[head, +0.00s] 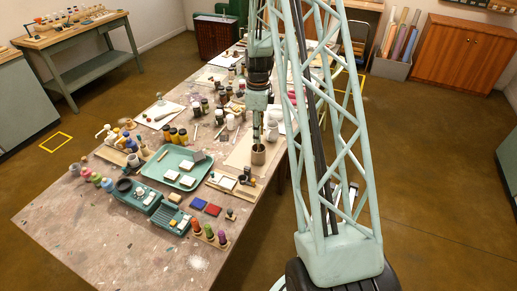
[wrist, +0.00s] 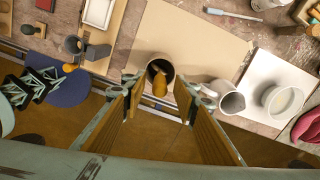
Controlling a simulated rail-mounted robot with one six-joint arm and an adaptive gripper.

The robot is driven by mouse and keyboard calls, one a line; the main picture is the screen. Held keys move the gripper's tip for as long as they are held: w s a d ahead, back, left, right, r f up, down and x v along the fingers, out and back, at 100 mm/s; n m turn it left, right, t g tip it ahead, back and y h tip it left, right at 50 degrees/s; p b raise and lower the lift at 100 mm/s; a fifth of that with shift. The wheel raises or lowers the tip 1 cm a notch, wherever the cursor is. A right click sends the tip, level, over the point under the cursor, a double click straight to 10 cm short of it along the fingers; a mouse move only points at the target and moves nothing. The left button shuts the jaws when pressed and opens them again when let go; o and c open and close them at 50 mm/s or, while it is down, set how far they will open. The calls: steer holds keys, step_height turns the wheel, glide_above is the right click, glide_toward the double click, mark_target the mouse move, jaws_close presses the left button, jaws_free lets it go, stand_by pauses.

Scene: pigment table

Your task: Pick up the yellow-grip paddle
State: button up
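An orange-yellow grip (wrist: 160,84) stands up out of a round cup (wrist: 153,66) in the wrist view. The part inside the cup is hidden, so I cannot tell whether it is a paddle. In the head view the cup (head: 258,157) stands at the table's right edge, on or beside a tan sheet. My gripper (wrist: 160,90) is open, with one finger on each side of the grip and a gap to both. In the head view my gripper (head: 257,138) points down just above the cup, and its fingertips are too small to judge there.
A light mug (wrist: 229,101) and a white bowl (wrist: 281,100) stand right of the cup in the wrist view. The tan sheet (wrist: 190,38) is mostly clear. A teal tray (head: 177,180) lies left in the head view.

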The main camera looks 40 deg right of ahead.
stand_by(0.4)
steer(key=c, duration=0.8)
steer(key=shift+r, duration=0.1)
steer(key=shift+r, duration=4.95)
steer(key=shift+w+d, duration=0.1)
